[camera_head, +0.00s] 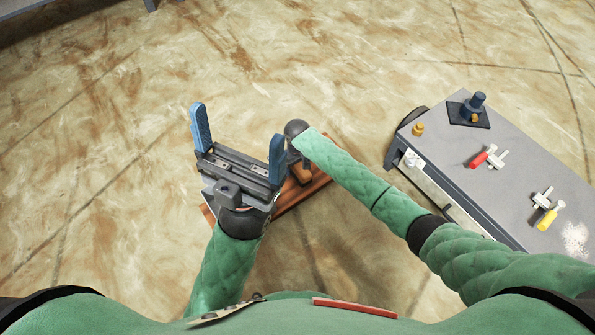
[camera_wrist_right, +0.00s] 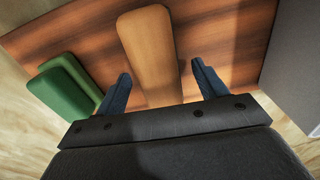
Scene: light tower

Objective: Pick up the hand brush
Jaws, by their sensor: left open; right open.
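The hand brush shows as a tan wooden piece (camera_wrist_right: 150,45) on a brown wooden surface (camera_wrist_right: 215,40) in the right wrist view. In the head view a small tan part of it (camera_head: 302,174) shows beside my left gripper. My right gripper (camera_wrist_right: 161,72) is open, with a blue finger on each side of the tan piece; I cannot tell whether they touch it. In the head view its fingers are hidden. My left gripper (camera_head: 236,122) is open and empty, above the wooden surface. The brush's bristles are not visible.
A green block (camera_wrist_right: 68,88) lies left of the brush in the right wrist view. A grey cart (camera_head: 505,190) stands at the right with a red-handled tool (camera_head: 478,160), a yellow-handled tool (camera_head: 547,220) and a dark blue object (camera_head: 473,105). The floor beyond is clear.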

